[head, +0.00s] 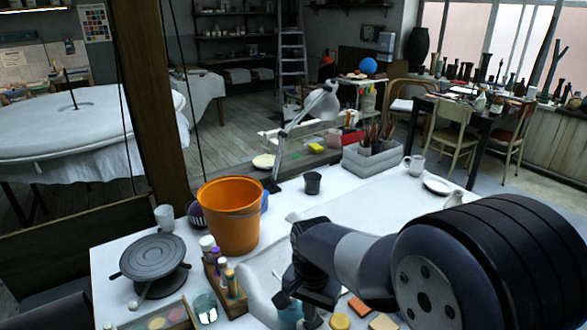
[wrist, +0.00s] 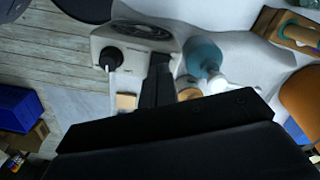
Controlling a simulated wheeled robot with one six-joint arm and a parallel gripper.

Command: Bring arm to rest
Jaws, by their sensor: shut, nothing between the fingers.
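My gripper (head: 296,297) hangs at the end of my bent dark arm, above the front part of the white table (head: 330,202) in the head view. My arm hides part of the tabletop. In the wrist view my black gripper fingers (wrist: 158,76) are together, with nothing held between them. They appear in front of a pale device with a round dial (wrist: 135,38) and a black knob. A teal bottle (wrist: 203,54) is just right of the fingers in that view. I cannot judge the gap between fingers and bottle.
An orange bucket (head: 231,222), a dark turntable (head: 152,257) and a wooden rack of small bottles (head: 231,297) stand on the left. A desk lamp (head: 305,112) and a grey tray of tools (head: 371,160) stand at the back. The tabletop's middle is largely clear.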

